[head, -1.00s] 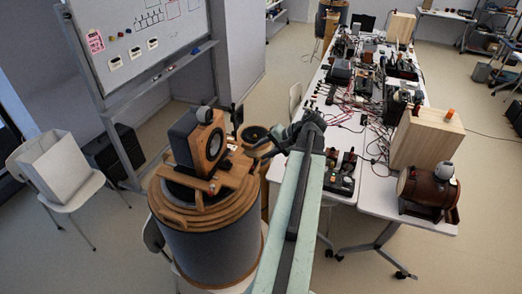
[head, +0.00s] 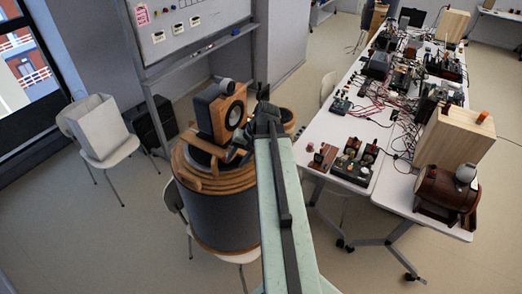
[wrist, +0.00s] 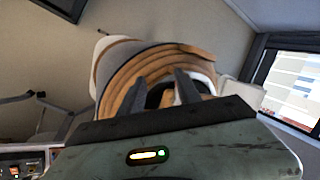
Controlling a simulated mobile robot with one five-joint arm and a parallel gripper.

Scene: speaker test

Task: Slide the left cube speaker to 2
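A cube speaker (head: 218,112) with a wooden front and a dark round cone stands upright on a round, stepped wooden top. That top belongs to a large grey drum-like stand (head: 215,215), whose wooden rings (wrist: 130,68) also show in the wrist view. My gripper (head: 240,148) is over the right side of the stand, just right of and in front of the speaker; I cannot tell whether it touches anything. In the wrist view its two dark fingers (wrist: 158,92) are apart, with a dark round part of the stand behind them. No number marks are readable.
A white chair (head: 105,150) with a pale box stands at left, by a whiteboard (head: 190,30). Long tables (head: 318,128) with electronics and cables run along the right. A wooden barrel-shaped device (head: 445,190) sits at the near right. Floor is clear at the lower left.

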